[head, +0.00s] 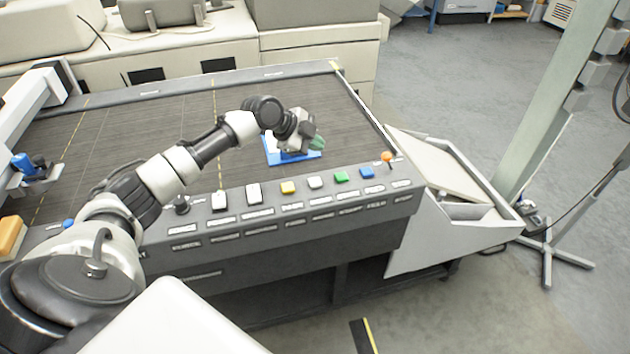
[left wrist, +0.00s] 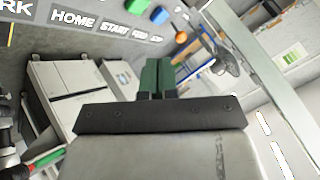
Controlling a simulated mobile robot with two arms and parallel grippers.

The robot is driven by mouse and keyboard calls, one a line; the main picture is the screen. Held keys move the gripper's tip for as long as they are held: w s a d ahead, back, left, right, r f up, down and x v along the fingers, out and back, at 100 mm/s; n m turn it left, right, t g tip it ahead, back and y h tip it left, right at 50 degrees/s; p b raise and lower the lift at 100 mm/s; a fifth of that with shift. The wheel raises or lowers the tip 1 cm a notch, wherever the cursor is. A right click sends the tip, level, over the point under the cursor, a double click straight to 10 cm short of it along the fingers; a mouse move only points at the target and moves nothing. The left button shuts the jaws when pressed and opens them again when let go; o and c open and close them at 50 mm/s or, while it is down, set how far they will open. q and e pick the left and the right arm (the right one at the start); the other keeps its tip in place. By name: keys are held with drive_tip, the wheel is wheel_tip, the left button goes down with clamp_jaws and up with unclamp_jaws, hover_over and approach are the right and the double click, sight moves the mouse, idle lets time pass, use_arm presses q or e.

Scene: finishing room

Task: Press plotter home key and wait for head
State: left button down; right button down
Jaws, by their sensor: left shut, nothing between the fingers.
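The plotter's control panel (head: 290,207) has a row of keys along its front edge. In the left wrist view the HOME label (left wrist: 72,20) sits just left of START, and the key above it is out of frame. By that order, the home key looks to be the pale grey key (head: 315,182) left of the green key (head: 340,177). The plotter head (head: 30,170), with a blue part, is at the far left on the white gantry. My left gripper (head: 318,143) is shut and empty, above and behind the keys; its green fingertips (left wrist: 157,75) show. My right gripper is out of view.
A blue-edged piece (head: 310,156) lies on the dark plotter bed (head: 120,135) under my left gripper. An orange knob (head: 387,157) stands at the panel's right end.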

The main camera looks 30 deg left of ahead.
sight(315, 183)
use_arm(q)
drive_tip(key=shift+f, duration=0.1)
wheel_tip(315, 183, down, 9)
drive_tip(key=b, duration=0.6)
idle(0.6)
idle(1.4)
drive_tip(key=shift+f+b, duration=0.3)
drive_tip(key=shift+b, duration=0.2)
drive_tip(key=shift+f+b, duration=0.45)
drive_tip(key=shift+f, duration=0.1)
idle(0.4)
drive_tip(key=shift+r, duration=0.1)
drive_tip(key=shift+r+p, duration=0.65)
drive_tip(key=shift+r, duration=0.25)
